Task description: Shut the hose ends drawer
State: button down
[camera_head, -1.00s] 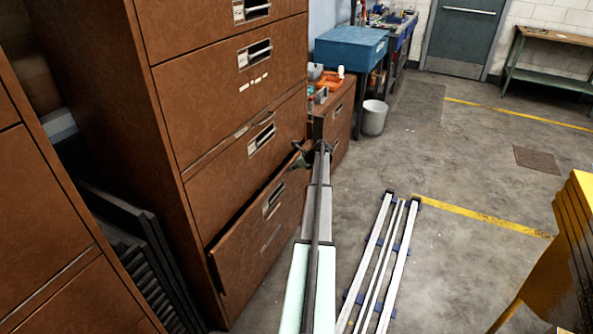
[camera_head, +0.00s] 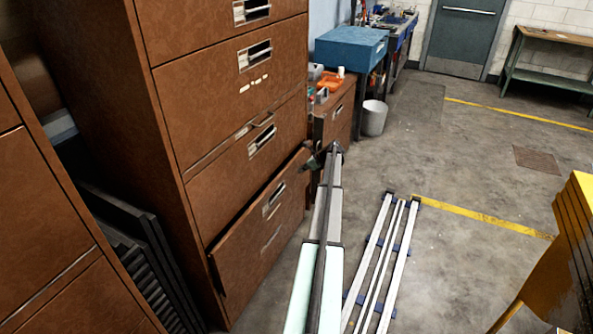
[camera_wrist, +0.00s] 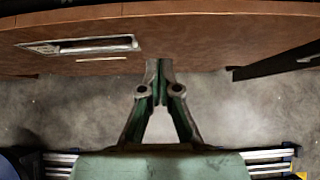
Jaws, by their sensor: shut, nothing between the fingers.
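The tall brown cabinet's lowest visible drawer (camera_head: 250,240) stands ajar, with a dark gap along its top edge. I cannot read its label, so I cannot confirm that it is the hose ends drawer. The drawers above it look shut. In the wrist view the brown drawer front (camera_wrist: 200,38) spans the top, with its metal handle (camera_wrist: 85,46) at left. My gripper (camera_head: 308,163) is at the drawer's far right end; its fingers (camera_wrist: 159,66) are together and empty, with tips at the drawer front's edge. I cannot tell whether they touch it.
A low brown cabinet (camera_head: 338,122) with items on top stands behind my gripper, with a grey bin (camera_head: 374,117) to its right. Long white rails (camera_head: 385,260) lie on the floor right of my arm. A yellow object (camera_head: 565,260) stands at far right.

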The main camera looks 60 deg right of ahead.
jog(key=b+v, duration=0.1)
jog(key=v, duration=0.6)
jog(key=c, duration=1.5)
grip_release()
jog(key=shift+s+r, duration=0.2)
jog(key=shift+s, duration=0.05)
notch_tip(320, 180, down, 7)
jog(key=s+b, duration=0.2)
jog(key=b, duration=0.7)
jog(key=n+t+b, duration=0.7)
jog(key=n+b, duration=1.1)
jog(key=b, duration=0.5)
send_near(277, 195)
jog(key=shift+y, duration=0.3)
jog(key=w+b, duration=0.1)
jog(key=w, duration=0.2)
jog(key=w+f+b, duration=0.1)
jog(key=w, duration=0.2)
jog(key=w+f+b, duration=0.1)
jog(key=w+b, duration=0.1)
jog(key=w, duration=0.2)
jog(key=shift+f, duration=0.1)
jog(key=shift+a, duration=0.1)
